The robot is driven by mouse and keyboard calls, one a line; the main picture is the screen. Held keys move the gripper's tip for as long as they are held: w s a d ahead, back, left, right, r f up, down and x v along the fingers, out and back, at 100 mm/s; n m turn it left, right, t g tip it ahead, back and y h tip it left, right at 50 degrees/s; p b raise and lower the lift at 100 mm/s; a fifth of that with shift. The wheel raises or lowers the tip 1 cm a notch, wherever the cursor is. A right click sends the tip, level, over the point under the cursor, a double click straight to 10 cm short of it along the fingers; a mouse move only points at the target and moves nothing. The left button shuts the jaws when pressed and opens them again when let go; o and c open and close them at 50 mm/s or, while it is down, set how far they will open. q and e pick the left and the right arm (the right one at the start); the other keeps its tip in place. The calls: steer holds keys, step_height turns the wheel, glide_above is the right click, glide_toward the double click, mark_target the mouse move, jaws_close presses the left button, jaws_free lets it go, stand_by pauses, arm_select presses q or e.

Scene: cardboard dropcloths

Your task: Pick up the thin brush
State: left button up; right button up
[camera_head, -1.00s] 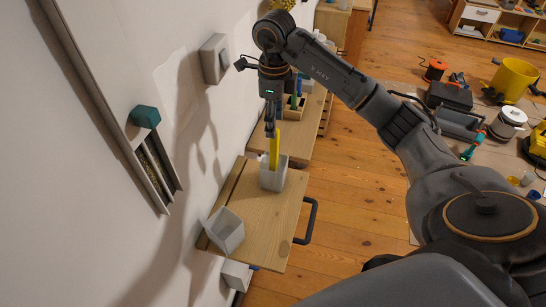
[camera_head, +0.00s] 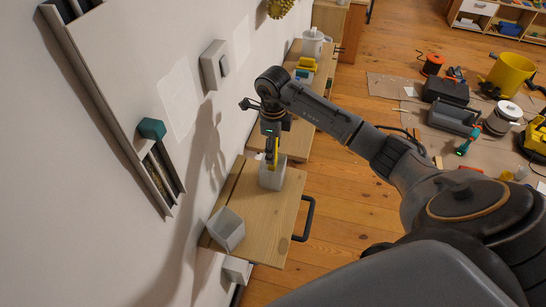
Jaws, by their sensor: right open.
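A yellow-handled item, seemingly the thin brush (camera_head: 275,148), stands upright in a light grey square cup (camera_head: 272,179) on a wooden shelf board. Its lower end is hidden inside the cup. My right gripper (camera_head: 271,158) points down over the cup, open, with its fingers at the yellow handle. The fingers partly cover the handle, and I cannot tell whether they touch it. My left gripper is not in view.
A second grey cup (camera_head: 226,230) lies tilted at the board's (camera_head: 262,215) near left corner. A black handle (camera_head: 305,218) sticks out on the right. The wall is close on the left. Tools and a yellow bucket (camera_head: 507,76) stand on the floor at the right.

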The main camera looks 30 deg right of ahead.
steer(key=c, duration=1.1)
jaws_close()
steer(key=shift+w+r, duration=0.1)
steer(key=shift+r, duration=0.45)
step_height(320, 180, up, 9)
steer(key=b, duration=0.3)
steer(key=shift+f, duration=0.2)
step_height(320, 180, up, 6)
steer(key=shift+r, duration=1.15)
